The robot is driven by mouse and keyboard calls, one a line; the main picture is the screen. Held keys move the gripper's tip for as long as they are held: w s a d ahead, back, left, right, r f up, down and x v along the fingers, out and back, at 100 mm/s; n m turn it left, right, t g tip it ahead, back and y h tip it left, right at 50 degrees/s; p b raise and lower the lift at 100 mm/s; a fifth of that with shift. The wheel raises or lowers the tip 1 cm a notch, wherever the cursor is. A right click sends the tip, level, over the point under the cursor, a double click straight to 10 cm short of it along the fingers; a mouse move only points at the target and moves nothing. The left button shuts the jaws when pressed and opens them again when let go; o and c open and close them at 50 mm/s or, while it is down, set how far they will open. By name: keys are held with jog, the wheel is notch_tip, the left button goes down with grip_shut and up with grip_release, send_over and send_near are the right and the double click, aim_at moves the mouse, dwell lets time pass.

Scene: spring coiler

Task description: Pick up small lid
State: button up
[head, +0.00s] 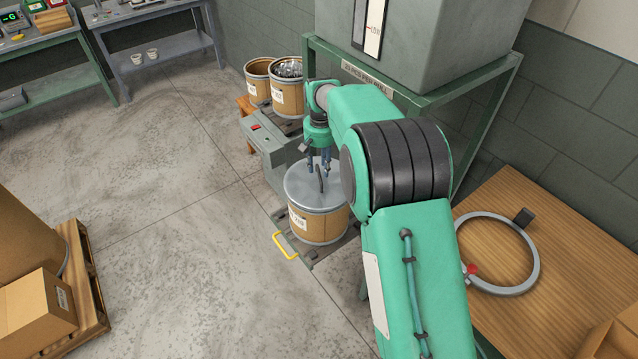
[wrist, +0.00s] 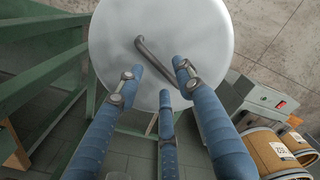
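A round grey lid (head: 303,187) with a dark bar handle (head: 320,178) lies on top of a brown drum (head: 318,226). It is the only lid I can make out, and I cannot tell its size against others. In the wrist view the lid (wrist: 205,28) fills the upper middle, with its bent handle (wrist: 152,55) running down between my fingers. My gripper (head: 320,163) is over the lid, pointing down, close to the handle. In the wrist view my gripper (wrist: 158,76) has its blue fingers spread, with nothing held. Whether any finger touches the handle is unclear.
The drum stands on a low platform with a yellow handle (head: 286,246), beside a grey machine box (head: 268,152). Two open drums (head: 289,96) stand behind. A green frame (head: 488,105) and a wooden table with a metal ring (head: 535,262) are at right. Open floor lies left.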

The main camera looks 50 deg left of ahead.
aim_at(316, 193)
jog(key=shift+f+b, duration=0.7)
jog(key=shift+f, duration=1.65)
grip_shut()
